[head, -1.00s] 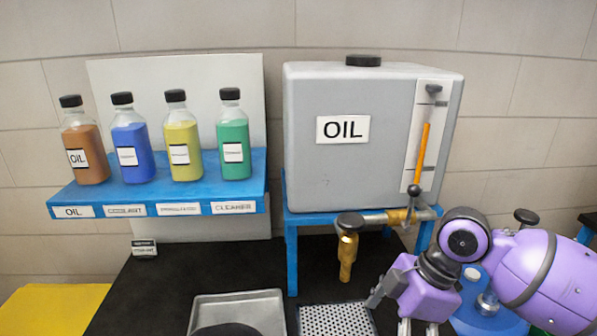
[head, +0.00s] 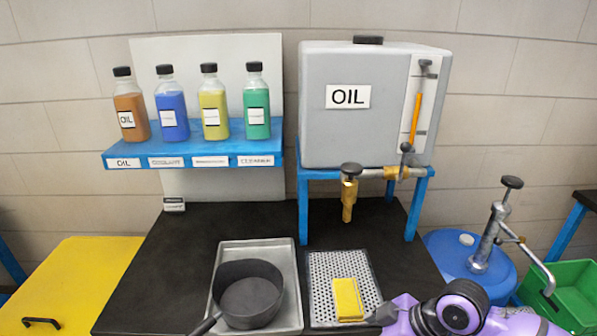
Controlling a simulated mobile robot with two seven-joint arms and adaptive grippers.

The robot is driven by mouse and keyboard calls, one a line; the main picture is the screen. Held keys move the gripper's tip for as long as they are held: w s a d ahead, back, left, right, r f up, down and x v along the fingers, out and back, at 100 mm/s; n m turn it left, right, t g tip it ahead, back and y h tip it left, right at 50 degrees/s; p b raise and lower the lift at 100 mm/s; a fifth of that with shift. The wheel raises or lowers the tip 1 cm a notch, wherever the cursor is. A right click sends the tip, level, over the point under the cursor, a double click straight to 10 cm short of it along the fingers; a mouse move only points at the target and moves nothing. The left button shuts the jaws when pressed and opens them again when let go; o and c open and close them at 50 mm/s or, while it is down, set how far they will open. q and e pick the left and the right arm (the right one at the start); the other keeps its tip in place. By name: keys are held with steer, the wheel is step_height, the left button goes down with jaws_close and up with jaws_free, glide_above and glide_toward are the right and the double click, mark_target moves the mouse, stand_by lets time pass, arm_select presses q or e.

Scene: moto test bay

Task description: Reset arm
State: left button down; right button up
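My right arm comes in at the bottom right, purple with a dark round joint. Its gripper (head: 381,313) is a small dark shape at the lower edge, close to the right of a yellow sponge (head: 347,298). Whether it touches the sponge, and whether its fingers are open or shut, I cannot tell. The sponge lies on a perforated metal plate (head: 325,268). My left gripper and arm are not in view.
A dark pan (head: 248,297) sits in a metal tray (head: 225,262), left of the plate. Behind stand a grey oil tank (head: 345,135) with a brass tap (head: 348,200) and a blue bottle shelf (head: 130,158). A blue drum with a pump (head: 480,258) and a green bin (head: 575,290) are right.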

steer(key=s+f+m+t+h, duration=0.1)
steer(key=s+f+m+t, duration=0.1)
steer(key=s+f+m, duration=0.35)
steer(key=s+f+m+t, duration=0.2)
steer(key=f, duration=0.6)
steer(key=s+d+f+m+t+h, duration=0.1)
steer(key=s+d+f+m+h, duration=0.1)
steer(key=s, duration=0.4)
steer(key=s+d+f+m+t+h, duration=0.1)
steer(key=s+d+f+m+h, duration=0.1)
steer(key=s, duration=0.5)
step_height(320, 180, down, 3)
steer(key=shift+s+d+r+m+h, duration=0.1)
steer(key=shift+s+d+m+h, duration=0.25)
steer(key=shift+d+m, duration=0.55)
steer(key=shift+w+d, duration=0.1)
